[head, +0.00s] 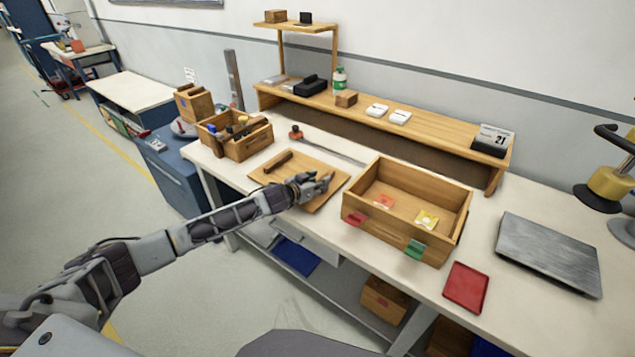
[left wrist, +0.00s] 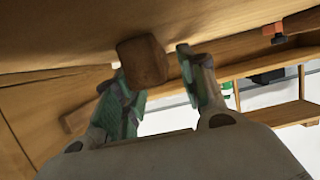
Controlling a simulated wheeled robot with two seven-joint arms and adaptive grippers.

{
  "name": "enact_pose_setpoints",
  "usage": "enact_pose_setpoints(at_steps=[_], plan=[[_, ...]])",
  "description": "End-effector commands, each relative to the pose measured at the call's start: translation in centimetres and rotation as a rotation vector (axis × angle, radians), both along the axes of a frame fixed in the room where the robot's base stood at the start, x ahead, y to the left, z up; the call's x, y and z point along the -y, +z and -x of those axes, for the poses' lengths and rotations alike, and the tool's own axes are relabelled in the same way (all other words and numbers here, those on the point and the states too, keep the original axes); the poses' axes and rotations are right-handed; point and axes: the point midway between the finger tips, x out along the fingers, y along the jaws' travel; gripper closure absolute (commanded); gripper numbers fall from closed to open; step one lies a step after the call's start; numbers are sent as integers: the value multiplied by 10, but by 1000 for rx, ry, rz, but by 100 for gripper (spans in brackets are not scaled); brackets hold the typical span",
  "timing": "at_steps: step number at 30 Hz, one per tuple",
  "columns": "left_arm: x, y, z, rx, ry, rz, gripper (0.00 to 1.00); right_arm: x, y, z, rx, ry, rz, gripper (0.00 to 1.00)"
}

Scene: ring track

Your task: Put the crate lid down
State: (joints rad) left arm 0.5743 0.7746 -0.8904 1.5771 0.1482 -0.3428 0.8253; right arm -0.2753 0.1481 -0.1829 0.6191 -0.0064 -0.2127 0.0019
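The crate lid (head: 322,167), a flat wooden board with a dark brown bar handle (head: 278,160), lies on the white table left of the open crate (head: 440,196). My left gripper (head: 323,187) is over the lid's right front part. In the left wrist view its green-padded fingers (left wrist: 158,82) are apart with a gap between them. A brown wooden block (left wrist: 143,62) shows at the fingertips, close to a wooden surface; I cannot tell whether a finger touches it. Red and yellow pieces lie inside the crate. My right gripper is not in view.
A tool box (head: 235,137) stands left of the lid, and a wooden shelf (head: 380,115) runs along the back. A red tray (head: 466,287) and a grey plate (head: 550,255) lie to the right. A strip of table between crate and plate is clear.

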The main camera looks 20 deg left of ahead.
Motion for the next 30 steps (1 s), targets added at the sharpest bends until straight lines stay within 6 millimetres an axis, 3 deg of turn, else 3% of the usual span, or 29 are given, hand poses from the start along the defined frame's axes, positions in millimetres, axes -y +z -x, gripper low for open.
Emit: enact_pose_setpoints(at_steps=[14,30], plan=[[-3,2,6,-1,0,0,59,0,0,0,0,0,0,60],[-17,17,46,0,0,-1,59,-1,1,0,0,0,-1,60]])
